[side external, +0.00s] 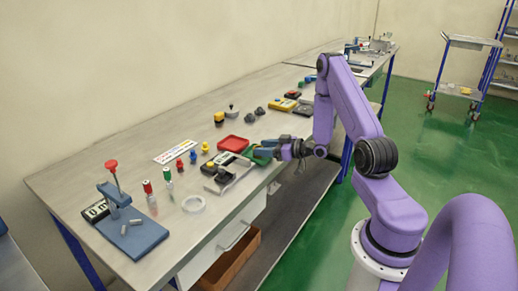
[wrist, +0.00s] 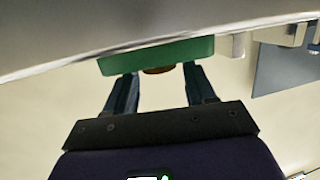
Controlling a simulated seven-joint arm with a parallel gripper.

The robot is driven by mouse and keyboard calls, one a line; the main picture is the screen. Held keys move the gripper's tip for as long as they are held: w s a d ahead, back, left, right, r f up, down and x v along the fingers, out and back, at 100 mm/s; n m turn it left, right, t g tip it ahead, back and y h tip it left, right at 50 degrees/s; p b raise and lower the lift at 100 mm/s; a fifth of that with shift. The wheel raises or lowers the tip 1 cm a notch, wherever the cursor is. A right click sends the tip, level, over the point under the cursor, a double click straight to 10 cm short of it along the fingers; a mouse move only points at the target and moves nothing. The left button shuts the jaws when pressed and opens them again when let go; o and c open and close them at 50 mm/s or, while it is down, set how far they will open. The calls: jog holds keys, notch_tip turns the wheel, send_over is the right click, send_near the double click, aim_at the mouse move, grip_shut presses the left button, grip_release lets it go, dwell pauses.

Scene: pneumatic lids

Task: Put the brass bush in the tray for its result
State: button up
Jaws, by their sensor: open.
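My gripper (side external: 268,152) is open, low over the front edge of the bench, right at the green tray (side external: 258,159). In the wrist view the two fingers of my gripper (wrist: 160,80) stand apart, their tips at the near side of the green tray (wrist: 155,54). A small brownish-gold round piece, likely the brass bush (wrist: 158,70), shows between the fingertips against the tray. The fingers look clear of it; I cannot tell whether it lies inside the tray. A red tray (side external: 232,144) lies empty-looking farther back on the bench.
A dark device (side external: 217,182) stands left of my gripper. A blue press (side external: 120,210) stands at the left end. Yellow instruments (side external: 284,105) lie farther back.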

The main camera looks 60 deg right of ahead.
jog(key=v, duration=0.9)
jog(key=shift+s, duration=0.2)
